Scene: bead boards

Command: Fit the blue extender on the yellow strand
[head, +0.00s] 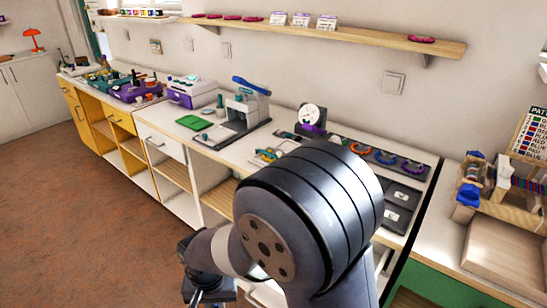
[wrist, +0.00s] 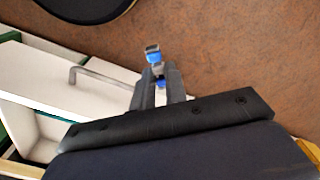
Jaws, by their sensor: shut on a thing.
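My gripper (wrist: 158,78) is shut on a small blue piece with a grey end, which looks like the blue extender (wrist: 153,57). In the head view my gripper (head: 196,285) hangs low in front of the counter, partly cut by the bottom edge, and the piece cannot be made out there. I cannot pick out the yellow strand for certain. Coloured rings, among them a blue ring (head: 386,158), lie on a dark board (head: 430,172) behind my arm, which hides part of the counter.
A press with a blue lever (head: 250,87) and a green mat (head: 194,122) stand on the white counter. A wooden rack (head: 500,185) with coloured beads stands at the right. A drawer handle (wrist: 76,75) juts out near my gripper. The floor (head: 60,210) at left is clear.

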